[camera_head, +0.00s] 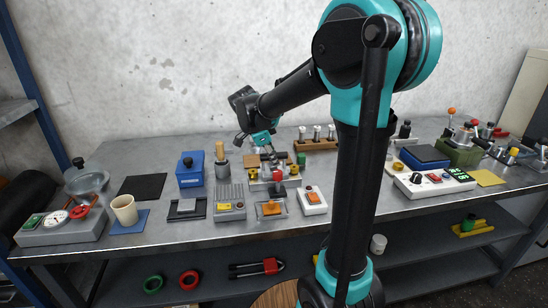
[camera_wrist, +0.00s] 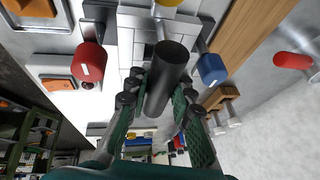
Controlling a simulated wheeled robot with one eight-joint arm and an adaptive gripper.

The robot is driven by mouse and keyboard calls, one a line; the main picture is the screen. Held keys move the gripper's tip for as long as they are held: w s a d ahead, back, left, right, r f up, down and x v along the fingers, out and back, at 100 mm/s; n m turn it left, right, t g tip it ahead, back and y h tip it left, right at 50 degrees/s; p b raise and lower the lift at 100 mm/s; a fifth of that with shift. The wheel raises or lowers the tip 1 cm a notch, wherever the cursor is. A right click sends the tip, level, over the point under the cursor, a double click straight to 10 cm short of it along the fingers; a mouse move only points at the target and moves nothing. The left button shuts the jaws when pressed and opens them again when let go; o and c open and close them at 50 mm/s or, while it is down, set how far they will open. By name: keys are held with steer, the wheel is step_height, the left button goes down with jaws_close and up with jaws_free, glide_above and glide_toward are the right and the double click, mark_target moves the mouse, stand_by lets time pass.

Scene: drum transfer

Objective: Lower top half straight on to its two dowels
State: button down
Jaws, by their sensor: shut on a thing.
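My gripper (camera_wrist: 157,92) is shut on a dark cylindrical grip (camera_wrist: 167,68) in the wrist view. I take this grip to be part of the top half. A pale metal block with straight seams (camera_wrist: 128,38) lies just behind the grip. I cannot tell whether it is the top half, the lower half or a fixture. In the head view my gripper (camera_head: 268,153) is small and over the middle of the bench, at the metal fixture (camera_head: 262,184). The two dowels cannot be made out, nor can any gap between the halves.
A red knob (camera_wrist: 89,62) and a blue knob (camera_wrist: 212,69) flank the grip closely in the wrist view. In the head view, an orange-button box (camera_head: 270,209) and a switch box (camera_head: 312,201) stand in front, and a wooden rack (camera_head: 316,144) behind.

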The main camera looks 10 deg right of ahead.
steer(key=shift+f, duration=0.15)
steer(key=c, duration=1.3)
jaws_free()
steer(key=shift+o, duration=0.6)
steer(key=o, duration=0.5)
steer(key=shift+r, duration=3.75)
steer(key=shift+s, duration=0.1)
